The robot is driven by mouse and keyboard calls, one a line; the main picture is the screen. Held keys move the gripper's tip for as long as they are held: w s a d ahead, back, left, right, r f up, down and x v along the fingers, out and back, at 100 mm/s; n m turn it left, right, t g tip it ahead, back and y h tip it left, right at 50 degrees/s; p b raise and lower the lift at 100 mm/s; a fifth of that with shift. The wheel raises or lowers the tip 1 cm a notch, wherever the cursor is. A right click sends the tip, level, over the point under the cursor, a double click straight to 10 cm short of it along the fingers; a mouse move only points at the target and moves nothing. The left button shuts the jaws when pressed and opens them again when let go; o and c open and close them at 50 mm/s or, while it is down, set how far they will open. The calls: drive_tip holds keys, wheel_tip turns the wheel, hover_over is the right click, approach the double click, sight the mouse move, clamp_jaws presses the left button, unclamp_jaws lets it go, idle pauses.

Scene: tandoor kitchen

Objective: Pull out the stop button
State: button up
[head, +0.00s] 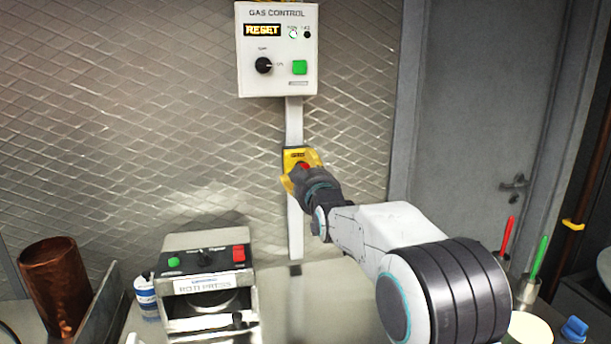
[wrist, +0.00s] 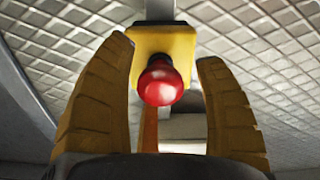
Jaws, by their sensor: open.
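The stop button has a round red head on a yellow box, mounted on a pale vertical post. In the head view the box (head: 292,153) is partly hidden by my gripper (head: 303,172), and only a bit of the red head shows. My gripper is open around the button, and its fingers do not appear to touch the red head.
A white gas control panel (head: 277,50) with a RESET display, black knob and green button hangs above. A roti press (head: 207,284) stands below left beside a copper vessel (head: 55,285). Red and green-handled tools (head: 527,280) stand at right. A grey door (head: 480,100) is behind.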

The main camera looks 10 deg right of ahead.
drive_tip(key=shift+s, duration=0.1)
drive_tip(key=s, duration=1.1)
drive_tip(key=shift+s, duration=0.4)
drive_tip(key=shift+f, duration=0.1)
drive_tip(key=s+f+m+g, duration=0.1)
drive_tip(key=s+f+g, duration=0.5)
drive_tip(key=f, duration=0.5)
drive_tip(key=s+f+m+g, duration=0.1)
drive_tip(key=s+f+g, duration=0.55)
drive_tip(key=f, duration=0.45)
drive_tip(key=s+f+m+g, duration=0.1)
drive_tip(key=s+f+g, duration=0.25)
drive_tip(key=s, duration=1.15)
drive_tip(key=s+r+t+p, duration=0.1)
drive_tip(key=s+r+p, duration=0.1)
drive_tip(key=s+r, duration=0.3)
drive_tip(key=shift+s+r, duration=0.3)
drive_tip(key=shift+s, duration=0.05)
